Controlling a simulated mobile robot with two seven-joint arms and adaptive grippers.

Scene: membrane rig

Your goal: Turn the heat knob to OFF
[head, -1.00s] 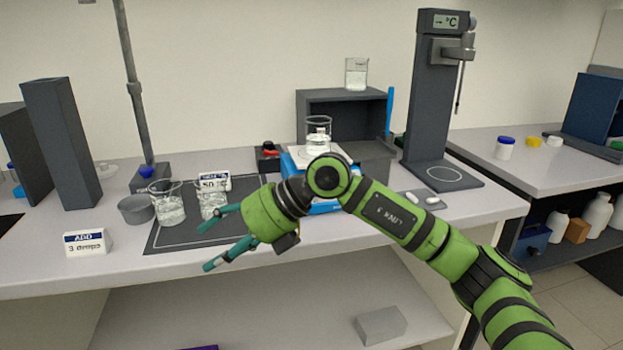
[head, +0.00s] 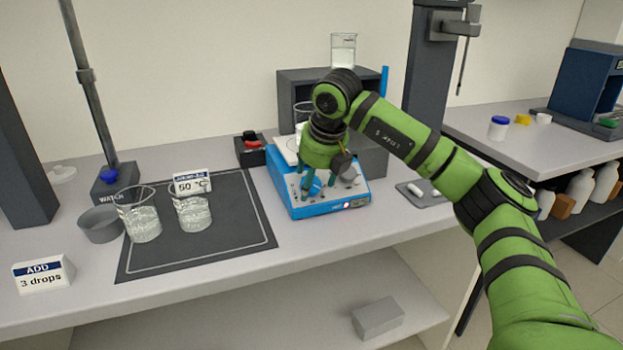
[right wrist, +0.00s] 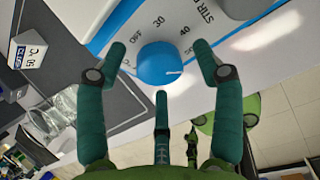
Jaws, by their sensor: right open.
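The blue heat knob (right wrist: 157,64) is on the white front panel of the blue hotplate (head: 318,211). Its white pointer line points to the right in the right wrist view, near the partly hidden mark beyond 40. The printed OFF, 30 and 40 marks run around its upper side. My right gripper (head: 326,190) is over the panel, pointing down, with its fingers open. In the right wrist view, two fingertips stand on either side of the knob with gaps, and a third finger is below it. My left gripper is not in view.
A grey stir knob (right wrist: 243,8) sits close beside the heat knob. A beaker (head: 301,113) stands on the hotplate behind my wrist. Two beakers (head: 141,222) and a 50 °C card (head: 192,184) are on the dark mat (head: 250,215) to the left. A tray (head: 421,192) lies right.

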